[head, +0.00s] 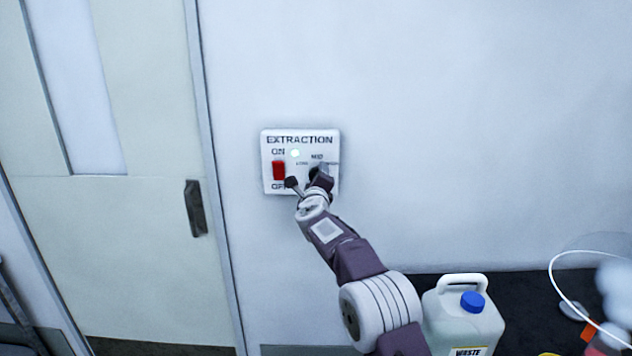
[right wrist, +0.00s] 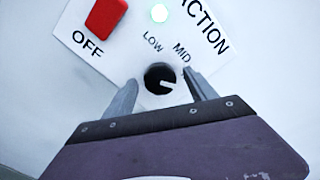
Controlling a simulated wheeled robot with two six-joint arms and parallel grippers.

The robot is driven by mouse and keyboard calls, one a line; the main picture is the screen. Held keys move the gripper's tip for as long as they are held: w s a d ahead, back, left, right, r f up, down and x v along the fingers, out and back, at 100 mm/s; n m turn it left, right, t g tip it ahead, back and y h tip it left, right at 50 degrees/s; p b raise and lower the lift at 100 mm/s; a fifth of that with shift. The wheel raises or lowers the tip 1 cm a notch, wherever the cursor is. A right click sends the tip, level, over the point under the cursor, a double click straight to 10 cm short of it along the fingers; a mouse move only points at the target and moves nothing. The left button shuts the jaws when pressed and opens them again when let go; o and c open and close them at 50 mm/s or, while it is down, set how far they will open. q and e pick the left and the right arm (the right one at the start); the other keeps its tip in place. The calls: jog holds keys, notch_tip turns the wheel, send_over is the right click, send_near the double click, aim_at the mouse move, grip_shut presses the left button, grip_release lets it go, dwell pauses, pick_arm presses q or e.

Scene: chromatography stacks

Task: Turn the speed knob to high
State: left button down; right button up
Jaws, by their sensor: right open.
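A white EXTRACTION panel (head: 268,186) is on the wall. Its black round speed knob (right wrist: 154,72) shows clearly in the right wrist view, below the LOW and MID labels. The knob's white mark points right and slightly down in that picture. The HIGH label is out of sight there and too small to read surely in the head view. My right gripper (right wrist: 162,86) is open, with one finger on each side of the knob and gaps visible. In the head view, my right gripper (head: 308,183) partly covers the knob. My left gripper is not in view.
A door with a dark handle (head: 195,208) is at left. A WASTE jug (head: 462,322) with a blue cap stands on a dark bench at lower right.

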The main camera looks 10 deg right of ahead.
jog(key=b+v, duration=0.4)
jog(key=v, duration=0.5)
jog(key=shift+b, duration=0.35)
